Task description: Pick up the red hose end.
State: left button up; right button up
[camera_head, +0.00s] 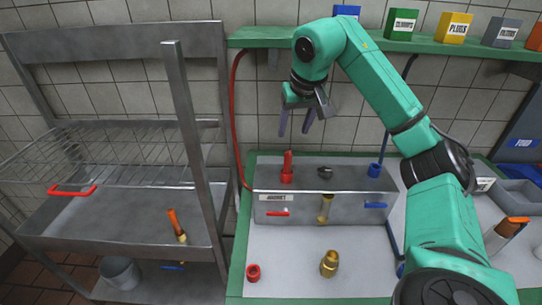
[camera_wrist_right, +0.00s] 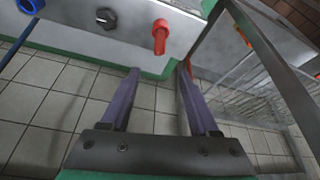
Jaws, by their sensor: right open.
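A red upright fitting (camera_head: 287,168), seemingly the red hose end, stands on top of the metal box (camera_head: 300,205) near its left side. It also shows in the right wrist view (camera_wrist_right: 160,38), beyond the fingertips. A red hose (camera_head: 235,120) hangs from the shelf and runs down left of the box; its join to the fitting cannot be made out. My right gripper (camera_head: 294,132) is open and empty, above the fitting and apart from it. Its two purple fingers (camera_wrist_right: 158,69) show spread in the wrist view. My left gripper is not in view.
A black nut (camera_head: 325,172) and a blue fitting (camera_head: 374,170) are on the box top. A red ring (camera_head: 253,272) and a brass fitting (camera_head: 329,263) lie on the table in front. A metal rack post (camera_head: 190,140) stands close on the left. A green shelf (camera_head: 270,38) runs above.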

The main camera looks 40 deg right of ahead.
aim_at(289, 155)
jog(key=p+x, duration=0.1)
jog(key=x, duration=0.3)
jog(key=p+x, duration=0.1)
jog(key=x, duration=0.3)
jog(key=p+x, duration=0.1)
jog(key=x, duration=0.4)
jog(key=shift+s+a+f+p, duration=0.15)
jog(key=shift+s+p, duration=0.2)
jog(key=shift+p, duration=0.05)
jog(key=shift+f, duration=0.3)
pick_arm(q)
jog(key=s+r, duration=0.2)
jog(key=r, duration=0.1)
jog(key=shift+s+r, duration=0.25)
pick_arm(e)
grip_shut()
